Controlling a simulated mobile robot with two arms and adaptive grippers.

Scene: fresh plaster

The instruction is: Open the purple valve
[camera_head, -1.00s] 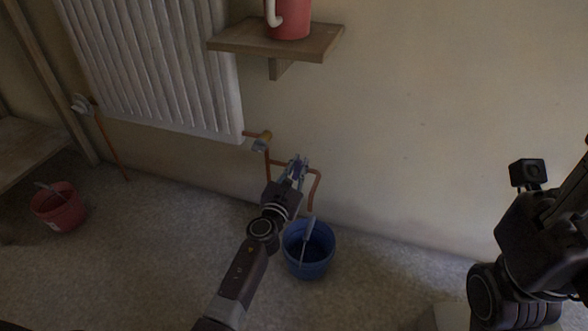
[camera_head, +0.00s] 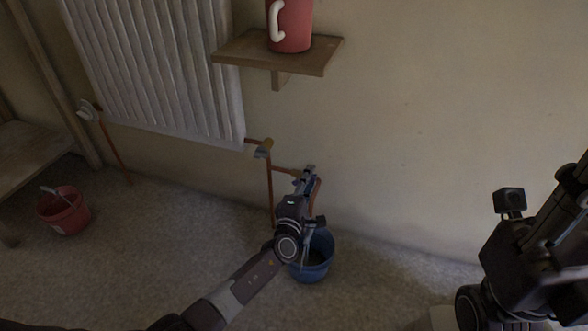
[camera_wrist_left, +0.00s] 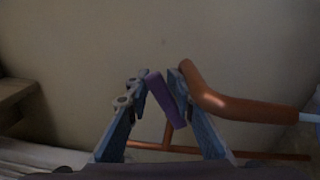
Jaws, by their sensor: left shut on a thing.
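The purple valve's handle (camera_wrist_left: 165,98) shows in the left wrist view between the two blue-grey fingers of my left gripper (camera_wrist_left: 158,88). The handle is a flat bar, tilted in that picture. A copper pipe (camera_wrist_left: 235,106) bends close beside the right finger. In the head view my left gripper (camera_head: 307,180) is at the pipe by the wall, low under the shelf, and is shut on the handle. The gripper hides the handle there. My right arm (camera_head: 520,260) stands at the right edge, away from the valve, and its fingers cannot be made out.
A blue bucket (camera_head: 318,262) stands on the floor below the left gripper. Above, a wooden shelf (camera_head: 235,50) holds a red jug (camera_head: 292,25). A red bucket (camera_head: 65,215) stands left.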

